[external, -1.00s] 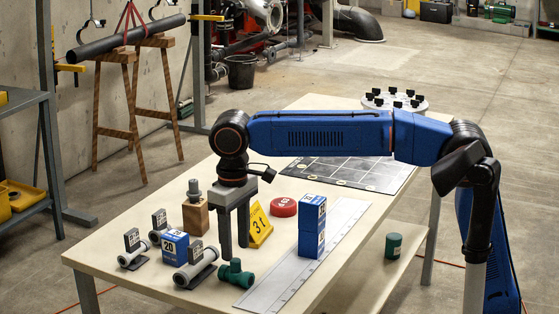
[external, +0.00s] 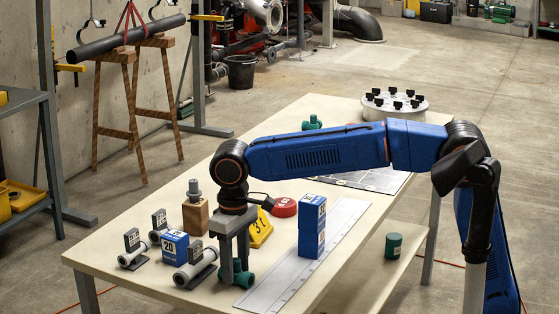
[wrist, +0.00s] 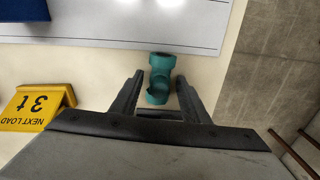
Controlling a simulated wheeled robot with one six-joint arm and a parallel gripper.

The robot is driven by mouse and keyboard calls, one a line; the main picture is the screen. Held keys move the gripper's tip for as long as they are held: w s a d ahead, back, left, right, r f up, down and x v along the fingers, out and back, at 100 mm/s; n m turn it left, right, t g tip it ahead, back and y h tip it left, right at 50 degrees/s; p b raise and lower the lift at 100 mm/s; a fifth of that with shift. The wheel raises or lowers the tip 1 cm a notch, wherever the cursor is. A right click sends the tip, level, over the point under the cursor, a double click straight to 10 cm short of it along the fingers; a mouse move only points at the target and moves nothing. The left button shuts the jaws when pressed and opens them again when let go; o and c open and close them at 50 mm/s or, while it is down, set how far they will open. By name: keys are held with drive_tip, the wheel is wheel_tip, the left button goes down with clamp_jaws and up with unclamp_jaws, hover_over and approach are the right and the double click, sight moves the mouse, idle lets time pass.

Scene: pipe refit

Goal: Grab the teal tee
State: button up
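The teal tee (external: 245,280) lies on the near part of the table, left of the long grey ruler strip. My gripper (external: 235,273) points down over it, with the fingers low and at its sides. In the wrist view the tee (wrist: 161,72) lies between the fingertips, and gaps show on both sides. My gripper (wrist: 159,85) is open there and is not closed on the tee. The near finger hides part of the tee in the external view. A second green tee-like fitting (external: 312,123) lies at the far table edge.
Left of my gripper are a blue block (external: 174,246) and grey pipe pieces with black tags (external: 195,266). A wooden block with a grey fitting (external: 195,214) stands behind them.

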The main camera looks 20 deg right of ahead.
clamp_jaws()
drive_tip(key=c, duration=0.9)
unclamp_jaws()
